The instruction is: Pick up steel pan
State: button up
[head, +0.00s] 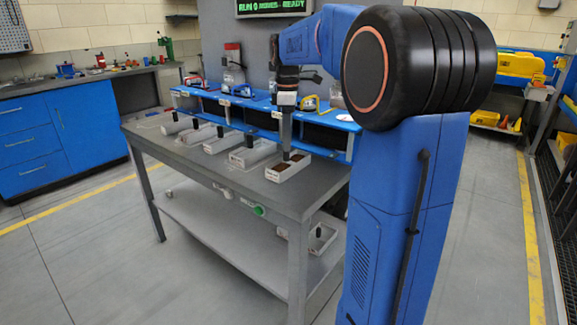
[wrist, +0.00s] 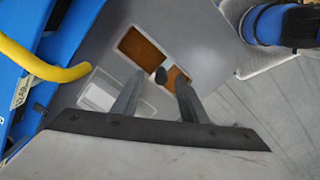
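A light grey pan (head: 287,174) with brown contents and a dark upright knob (wrist: 161,75) sits at the right end of the row on the grey table; I take it as the steel pan. My gripper (head: 286,152) points down over it. In the wrist view the pan (wrist: 163,53) shows two brown compartments. My gripper (wrist: 159,80) is open there, its two fingers on either side of the knob, with gaps visible. I cannot tell how far the fingertips are above the pan. The fingers and gripper body hide part of it.
Several similar grey pans with black knobs stand to the left on the table (head: 150,128). A blue raised shelf (head: 325,118) with small items runs close behind. A yellow curved bar (wrist: 45,65) is at the wrist view's left. A green button (head: 258,210) is on the table's front.

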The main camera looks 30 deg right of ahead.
notch_tip(320, 180, down, 4)
jog(key=shift+a+f, duration=0.1)
jog(key=shift+a, duration=0.05)
grip_shut()
dwell(0.3)
